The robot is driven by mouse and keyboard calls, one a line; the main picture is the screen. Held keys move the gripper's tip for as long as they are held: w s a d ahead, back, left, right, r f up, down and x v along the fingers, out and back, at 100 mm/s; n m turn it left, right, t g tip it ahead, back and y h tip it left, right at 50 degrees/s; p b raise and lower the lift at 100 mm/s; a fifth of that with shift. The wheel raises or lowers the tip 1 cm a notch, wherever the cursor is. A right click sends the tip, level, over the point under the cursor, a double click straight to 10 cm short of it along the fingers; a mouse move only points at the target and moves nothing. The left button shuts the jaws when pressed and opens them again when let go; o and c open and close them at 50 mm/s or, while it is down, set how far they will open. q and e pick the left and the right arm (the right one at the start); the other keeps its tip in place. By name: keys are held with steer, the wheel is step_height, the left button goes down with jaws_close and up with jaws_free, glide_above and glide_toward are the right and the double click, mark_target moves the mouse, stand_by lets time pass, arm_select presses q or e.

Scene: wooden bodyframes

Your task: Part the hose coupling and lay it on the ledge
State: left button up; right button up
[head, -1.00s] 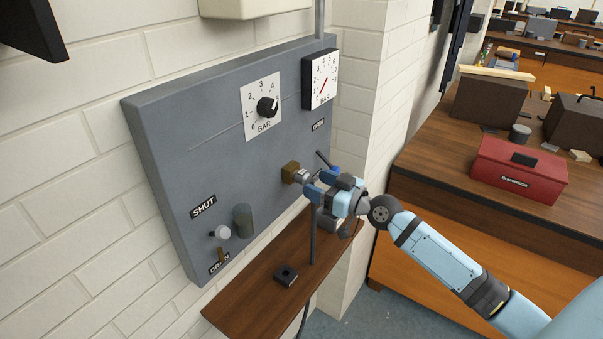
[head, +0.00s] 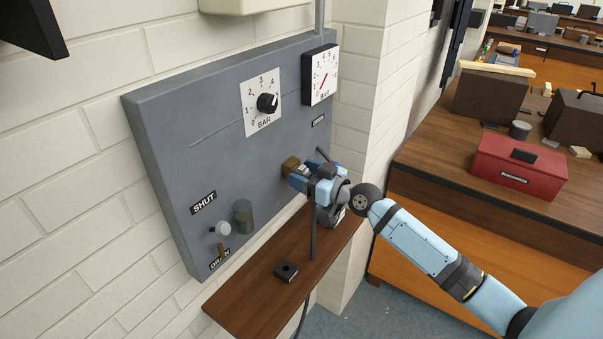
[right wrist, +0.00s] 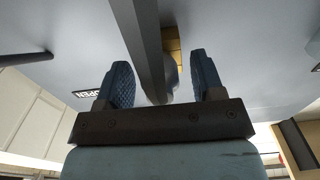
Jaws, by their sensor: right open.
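My right gripper (head: 303,180) is open at the brass block (head: 289,166) on the grey panel. In the right wrist view its two blue fingers (right wrist: 160,68) stand apart on either side of a silvery coupling (right wrist: 171,74). A gap shows on each side of the coupling. The brass block (right wrist: 175,50) is behind it, and a dark grey hose or bar (right wrist: 148,45) crosses in front of it. In the head view the gripper hides the coupling, and the hose (head: 313,238) hangs below. The brown wooden ledge (head: 237,308) is beneath the panel. My left gripper is out of view.
The grey panel (head: 170,150) carries a BAR knob (head: 267,103), a gauge (head: 321,76), and a pale knob (head: 222,229) near SHUT. A small black square block (head: 286,271) sits on the ledge, with bare wood beside it. A red toolbox (head: 518,172) stands on the right bench.

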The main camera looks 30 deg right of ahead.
stand_by(0.9)
jaws_close()
steer(key=b+v, duration=0.1)
steer(key=v, duration=0.5)
stand_by(1.0)
stand_by(0.3)
